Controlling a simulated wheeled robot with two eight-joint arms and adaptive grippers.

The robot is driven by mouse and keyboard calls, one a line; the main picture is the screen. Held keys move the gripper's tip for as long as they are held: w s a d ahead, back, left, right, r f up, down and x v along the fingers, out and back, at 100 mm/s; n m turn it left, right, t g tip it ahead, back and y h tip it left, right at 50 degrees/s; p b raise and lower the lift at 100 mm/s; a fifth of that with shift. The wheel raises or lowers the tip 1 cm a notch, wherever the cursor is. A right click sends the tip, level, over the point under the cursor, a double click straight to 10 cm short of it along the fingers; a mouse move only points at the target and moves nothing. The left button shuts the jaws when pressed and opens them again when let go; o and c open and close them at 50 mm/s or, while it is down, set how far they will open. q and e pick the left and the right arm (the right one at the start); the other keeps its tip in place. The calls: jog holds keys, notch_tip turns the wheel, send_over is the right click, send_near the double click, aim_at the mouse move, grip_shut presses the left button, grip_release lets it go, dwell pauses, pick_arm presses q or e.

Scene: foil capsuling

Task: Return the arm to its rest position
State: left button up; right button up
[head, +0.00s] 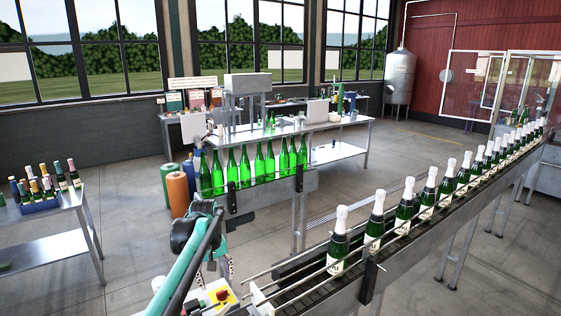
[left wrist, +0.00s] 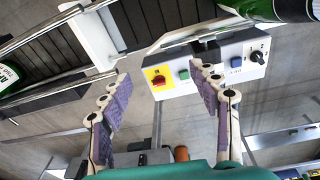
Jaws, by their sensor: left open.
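My left arm rises from the bottom of the head view and bends at its dark joint. My left gripper (head: 215,270) hangs partly hidden behind the arm, over a control box (head: 220,296). In the left wrist view my left gripper (left wrist: 164,92) is open, its two purple-padded fingers wide apart with nothing between them. The control box (left wrist: 208,66), with a red and yellow switch, lies beyond the fingertips. My right gripper is in neither view.
A conveyor (head: 395,262) carries a row of white-capped green bottles (head: 374,220) towards the back right. Uncapped green bottles (head: 245,166) stand on another line behind my arm. A table (head: 60,218) at left holds a blue crate (head: 40,206) of bottles. Open floor lies between.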

pick_arm(q)
jog(key=s+d+m+t+b, duration=0.1)
jog(key=s+m+t+b, duration=0.3)
jog(key=s, duration=1.4)
jog(key=s+f+m+t+b, duration=0.1)
jog(key=s+f+b, duration=0.4)
jog(key=s+f, duration=0.7)
jog(key=shift+s+d+m+t+b, duration=0.3)
jog(key=shift+s+d+m+t, duration=0.15)
jog(key=shift+s, duration=0.7)
